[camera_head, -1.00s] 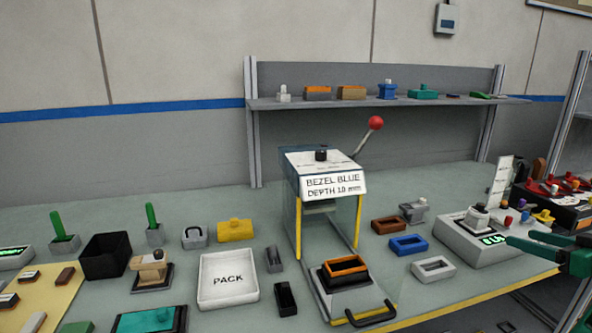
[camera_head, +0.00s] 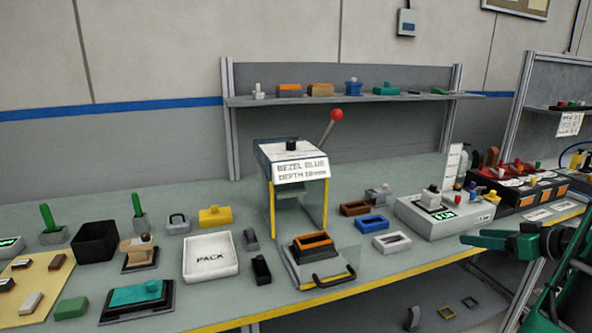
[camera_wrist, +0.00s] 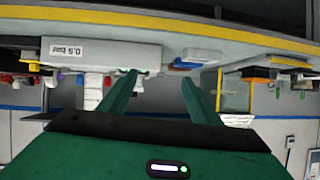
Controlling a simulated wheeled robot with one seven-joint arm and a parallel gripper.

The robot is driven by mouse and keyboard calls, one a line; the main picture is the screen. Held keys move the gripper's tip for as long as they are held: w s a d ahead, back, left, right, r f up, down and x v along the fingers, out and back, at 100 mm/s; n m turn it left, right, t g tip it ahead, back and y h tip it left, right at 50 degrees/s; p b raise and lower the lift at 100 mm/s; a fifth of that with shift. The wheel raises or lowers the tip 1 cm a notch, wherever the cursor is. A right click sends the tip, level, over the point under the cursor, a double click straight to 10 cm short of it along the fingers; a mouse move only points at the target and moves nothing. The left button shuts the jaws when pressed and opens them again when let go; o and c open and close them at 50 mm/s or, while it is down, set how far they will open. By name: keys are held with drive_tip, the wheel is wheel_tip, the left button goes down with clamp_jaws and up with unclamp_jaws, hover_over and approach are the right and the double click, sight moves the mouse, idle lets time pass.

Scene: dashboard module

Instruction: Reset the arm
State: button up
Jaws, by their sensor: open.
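My gripper (camera_head: 488,240) is green and shows at the right edge of the head view, in front of the bench's yellow front edge. It is open and empty. In the wrist view its two green fingers (camera_wrist: 158,92) stand apart with nothing between them. That view is upside down, with the bench (camera_wrist: 190,22) across the top. My gripper touches nothing that I can see.
A press (camera_head: 292,165) with a red-knobbed lever stands mid-bench. A grey box with a green display (camera_head: 455,216) is the nearest large thing to my gripper. A white PACK tray (camera_head: 211,278) and small parts cover the left. Floor space before the bench looks mostly free.

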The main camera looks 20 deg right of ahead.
drive_tip(key=s+a+f+m+g, duration=0.1)
drive_tip(key=a+f+g, duration=0.15)
drive_tip(key=a, duration=0.45)
drive_tip(key=s+a+f+g, duration=0.1)
drive_tip(key=a+g, duration=0.3)
drive_tip(key=a, duration=0.2)
drive_tip(key=s+a+r+m+g+h, duration=0.1)
drive_tip(key=s+a+m+g, duration=0.2)
drive_tip(key=s, duration=0.5)
drive_tip(key=s+a+m+g+h, duration=0.1)
drive_tip(key=s+a+m+g, duration=0.2)
drive_tip(key=s+a, duration=0.2)
drive_tip(key=s, duration=0.3)
drive_tip(key=shift+s+a+r, duration=0.25)
drive_tip(key=shift+a+r, duration=0.15)
drive_tip(key=shift+w+f, duration=0.25)
drive_tip(key=shift+w, duration=0.4)
